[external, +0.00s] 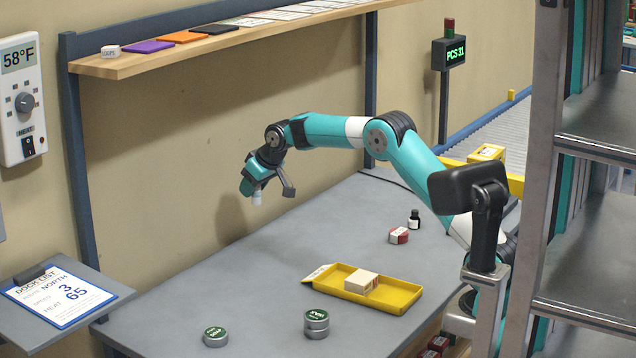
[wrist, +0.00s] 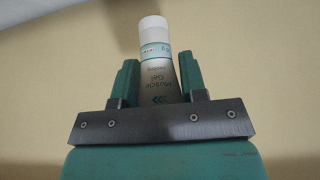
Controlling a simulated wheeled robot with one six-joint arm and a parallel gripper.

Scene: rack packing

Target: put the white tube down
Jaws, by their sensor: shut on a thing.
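My gripper (external: 257,186) is held out above the far left part of the table, near the back wall. It is shut on the white tube. In the external view only the white end of the tube (external: 256,198) shows below the jaws, in the air above the table. In the wrist view the tube (wrist: 154,60) stands between the two green fingers (wrist: 158,84), its white cap pointing away from the wrist. Printed text shows on its grey-white body. The rest of the tube is hidden behind the gripper's dark plate.
The grey table (external: 230,275) is bare under the gripper. A yellow tray (external: 397,300) holds a cream box (external: 360,281). Green-topped tins (external: 215,336) (external: 317,323) stand in front. A red-and-white box (external: 398,235) and dark bottle (external: 414,219) stand right. A shelf (external: 150,62) runs above.

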